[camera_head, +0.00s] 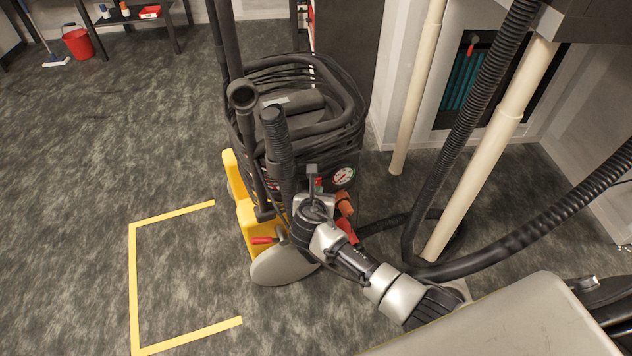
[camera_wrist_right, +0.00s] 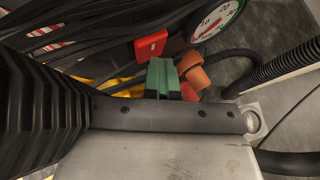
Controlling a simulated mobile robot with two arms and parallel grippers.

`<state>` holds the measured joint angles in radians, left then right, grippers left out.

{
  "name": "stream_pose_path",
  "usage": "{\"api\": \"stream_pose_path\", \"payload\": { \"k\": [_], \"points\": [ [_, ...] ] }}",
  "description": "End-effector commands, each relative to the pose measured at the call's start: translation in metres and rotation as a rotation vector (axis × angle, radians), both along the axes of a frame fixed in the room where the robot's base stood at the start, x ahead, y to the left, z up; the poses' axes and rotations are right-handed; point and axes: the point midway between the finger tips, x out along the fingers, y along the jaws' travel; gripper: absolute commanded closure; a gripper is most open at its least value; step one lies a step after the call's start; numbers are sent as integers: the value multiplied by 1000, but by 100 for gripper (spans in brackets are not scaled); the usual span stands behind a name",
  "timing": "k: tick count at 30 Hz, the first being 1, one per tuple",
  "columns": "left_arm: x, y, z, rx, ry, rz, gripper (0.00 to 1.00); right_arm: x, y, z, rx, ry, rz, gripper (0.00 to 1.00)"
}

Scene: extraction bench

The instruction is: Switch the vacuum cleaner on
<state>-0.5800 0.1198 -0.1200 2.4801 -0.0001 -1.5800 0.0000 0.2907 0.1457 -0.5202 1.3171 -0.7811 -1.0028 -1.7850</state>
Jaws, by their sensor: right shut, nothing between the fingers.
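The vacuum cleaner (camera_head: 300,110) stands in the middle of the head view, a black cable-wrapped drum on a yellow wheeled base. A ribbed black hose rises at its front. A red switch-like block (camera_wrist_right: 151,46) shows on it in the right wrist view; whether it is on or off I cannot tell. My right gripper (camera_head: 313,172) is at the drum's front side. Its green fingertips (camera_wrist_right: 163,76) are shut and empty, just short of the red block; I cannot tell whether they touch it. My left gripper is not in view.
A round gauge (camera_head: 344,176) and an orange fitting (camera_head: 344,203) sit close beside my right gripper. Pale pipes (camera_head: 413,85) and black ribbed hoses (camera_head: 470,115) stand at the right. A yellow floor outline (camera_head: 133,270) encloses bare carpet at the left. A red bucket (camera_head: 78,42) is far off.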

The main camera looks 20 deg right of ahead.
Motion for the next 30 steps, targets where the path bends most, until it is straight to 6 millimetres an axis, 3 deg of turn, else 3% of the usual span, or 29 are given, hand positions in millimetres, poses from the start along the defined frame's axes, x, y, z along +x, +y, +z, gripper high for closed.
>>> {"api": "stream_pose_path", "payload": {
  "k": [1, 10, 30],
  "points": [
    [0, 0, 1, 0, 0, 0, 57, 7, -2, 8, -1, -18, 3, 100],
    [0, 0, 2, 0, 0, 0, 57, 10, -2, 9, -2, -20, 3, 100],
    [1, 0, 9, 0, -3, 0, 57, 5, -4, 12, -4, -21, 2, 100]
  ]
}}
